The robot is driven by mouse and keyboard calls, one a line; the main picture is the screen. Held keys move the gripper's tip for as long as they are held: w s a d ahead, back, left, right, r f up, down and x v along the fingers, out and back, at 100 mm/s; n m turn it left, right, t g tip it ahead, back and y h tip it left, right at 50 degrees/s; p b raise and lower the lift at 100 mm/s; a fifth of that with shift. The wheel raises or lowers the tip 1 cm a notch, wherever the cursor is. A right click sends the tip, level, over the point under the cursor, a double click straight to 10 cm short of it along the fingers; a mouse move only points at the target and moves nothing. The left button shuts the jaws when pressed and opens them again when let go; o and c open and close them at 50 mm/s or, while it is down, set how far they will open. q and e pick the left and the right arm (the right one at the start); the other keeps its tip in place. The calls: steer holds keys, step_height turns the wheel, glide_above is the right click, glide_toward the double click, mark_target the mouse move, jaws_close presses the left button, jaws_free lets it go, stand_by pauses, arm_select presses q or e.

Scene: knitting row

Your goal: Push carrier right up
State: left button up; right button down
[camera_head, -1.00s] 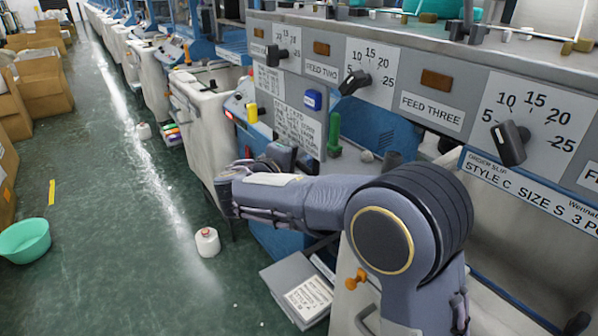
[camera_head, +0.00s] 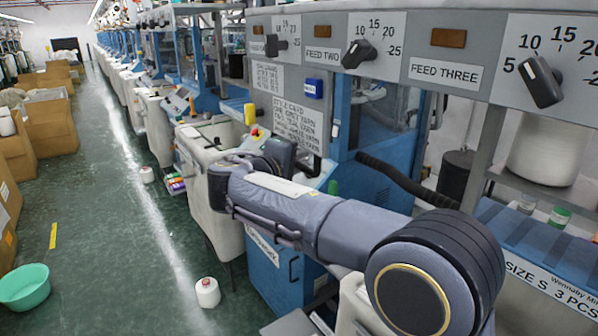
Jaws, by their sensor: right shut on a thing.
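My right arm comes in from the lower right and reaches left across the front of a blue knitting machine (camera_head: 272,262). My right gripper (camera_head: 284,153) is at the far end of it, dark and partly hidden behind my own wrist. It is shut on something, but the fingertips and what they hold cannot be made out. It is beside the style card panel (camera_head: 290,112), near a red and yellow button (camera_head: 257,132). I cannot pick out the carrier for sure. My left gripper is not in view.
A grey panel with dials and FEED labels (camera_head: 445,72) spans the upper right. A black bar (camera_head: 405,182) slants below it. On the green floor are a white yarn cone (camera_head: 208,292) and a teal basin (camera_head: 24,287). Cardboard boxes (camera_head: 48,122) line the left; the aisle between is open.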

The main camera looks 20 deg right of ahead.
mark_target(292, 135)
steer(key=shift+r+p, duration=1.35)
steer(key=shift+r, duration=1.85)
steer(key=shift+d, duration=0.1)
steer(key=c, duration=1.5)
jaws_free()
steer(key=shift+o, duration=0.5)
steer(key=shift+f, duration=0.1)
steer(key=shift+s+a, duration=0.3)
steer(key=shift+a, duration=0.25)
steer(key=v, duration=0.3)
steer(key=b+v, duration=0.1)
steer(key=v, duration=0.2)
steer(key=shift+s+a+r+b, duration=0.2)
steer(key=shift+s+r+b, duration=0.05)
steer(key=shift+s+b, duration=0.05)
